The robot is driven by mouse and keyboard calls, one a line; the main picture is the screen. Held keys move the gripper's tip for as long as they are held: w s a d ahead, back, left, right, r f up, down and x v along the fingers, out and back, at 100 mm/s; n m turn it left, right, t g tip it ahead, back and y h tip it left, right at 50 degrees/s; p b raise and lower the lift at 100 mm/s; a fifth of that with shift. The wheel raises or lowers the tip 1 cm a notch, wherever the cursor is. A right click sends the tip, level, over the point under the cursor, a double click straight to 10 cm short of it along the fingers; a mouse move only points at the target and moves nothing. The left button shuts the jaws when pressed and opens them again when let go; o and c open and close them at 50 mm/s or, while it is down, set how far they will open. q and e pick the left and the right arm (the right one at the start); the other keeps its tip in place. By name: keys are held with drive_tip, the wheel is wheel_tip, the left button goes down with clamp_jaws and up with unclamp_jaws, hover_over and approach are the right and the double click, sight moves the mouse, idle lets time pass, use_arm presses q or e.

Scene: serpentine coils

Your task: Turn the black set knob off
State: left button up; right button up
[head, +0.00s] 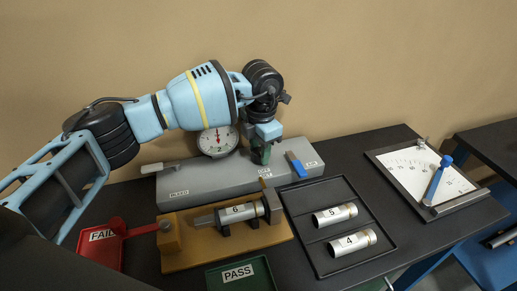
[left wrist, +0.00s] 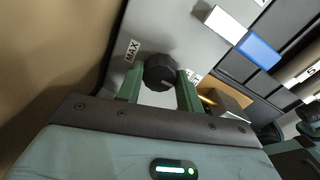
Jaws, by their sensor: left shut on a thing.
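The black set knob (left wrist: 158,72) shows in the left wrist view on the face of a grey box, beside a MAX label. The two green fingers of my left gripper (left wrist: 160,90) stand on either side of it and are shut on it. In the head view my left gripper (head: 262,154) points down at the top of the grey box (head: 215,183), behind its middle label, and hides the knob there. A round dial gauge (head: 217,141) stands at the back of the box. My right gripper is not in view.
A blue lever (head: 296,164) sits right of my left gripper, and a pale BLEED lever (head: 158,167) to the left. In front are a tan fixture (head: 200,257) with cylinder 6, a black tray (head: 300,222) with cylinders 5 and 4, and red FAIL and green PASS bins.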

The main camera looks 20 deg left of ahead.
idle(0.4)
use_arm(q)
drive_tip(key=o, duration=1)
drive_tip(key=shift+s+d+r, duration=0.1)
drive_tip(key=shift+d+r, duration=0.05)
drive_tip(key=shift+r, duration=3.7)
drive_tip(key=shift+s+f, duration=0.1)
